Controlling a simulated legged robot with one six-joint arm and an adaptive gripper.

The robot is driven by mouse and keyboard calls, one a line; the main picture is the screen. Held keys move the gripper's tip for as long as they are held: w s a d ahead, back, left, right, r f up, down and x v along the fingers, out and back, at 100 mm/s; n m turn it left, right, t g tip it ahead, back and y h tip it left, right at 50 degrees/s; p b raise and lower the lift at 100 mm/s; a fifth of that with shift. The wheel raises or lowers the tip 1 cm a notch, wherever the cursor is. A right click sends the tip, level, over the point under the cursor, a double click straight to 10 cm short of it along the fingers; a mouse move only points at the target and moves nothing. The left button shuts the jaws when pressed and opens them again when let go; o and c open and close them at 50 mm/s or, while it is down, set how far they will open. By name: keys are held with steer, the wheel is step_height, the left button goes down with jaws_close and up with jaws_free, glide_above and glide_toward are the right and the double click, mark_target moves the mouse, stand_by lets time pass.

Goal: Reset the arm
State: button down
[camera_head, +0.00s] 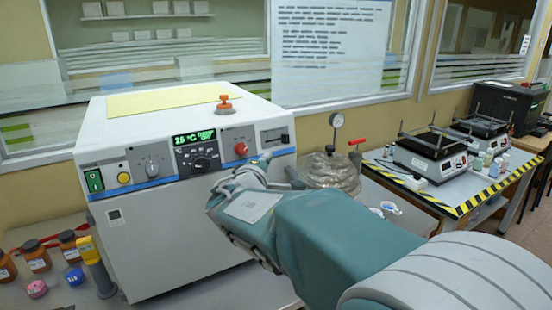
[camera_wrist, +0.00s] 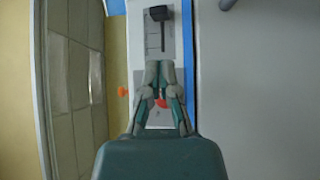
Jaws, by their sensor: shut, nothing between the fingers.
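My teal arm reaches across the head view toward the front of a white lab machine (camera_head: 190,235). My gripper (camera_head: 264,160) is in front of the right part of the machine's control panel. In the wrist view my gripper (camera_wrist: 159,66) has its fingertips together, with nothing held. Beyond it lie a black slider switch (camera_wrist: 160,18) and a red knob (camera_wrist: 161,103), partly hidden by the fingers. Whether the fingertips touch the panel I cannot tell.
An orange-red knob (camera_head: 224,105) stands on the machine's top. Brown bottles (camera_head: 35,256) stand at the left. A metal vessel (camera_head: 330,172) with a gauge (camera_head: 336,120) is right of the machine. Hotplate devices (camera_head: 431,151) sit on a striped-edge table (camera_head: 425,195).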

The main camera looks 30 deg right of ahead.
steer(key=s+f+m+g+y, duration=0.2)
steer(key=s+f+m+g, duration=0.15)
steer(key=s, duration=0.45)
steer(key=s+f+m+g+y, duration=0.2)
steer(key=s+f+m+g, duration=0.15)
steer(key=s, duration=0.45)
steer(key=s+a+f+m+y, duration=0.2)
steer(key=s+a+f+y, duration=0.4)
steer(key=s+a+y, duration=0.2)
steer(key=s+a, duration=0.2)
steer(key=a, duration=0.2)
steer(key=shift+s+a+f+y, duration=0.15)
steer(key=shift+s+a+y, duration=0.05)
steer(key=shift+s+y, duration=0.1)
stand_by(4.7)
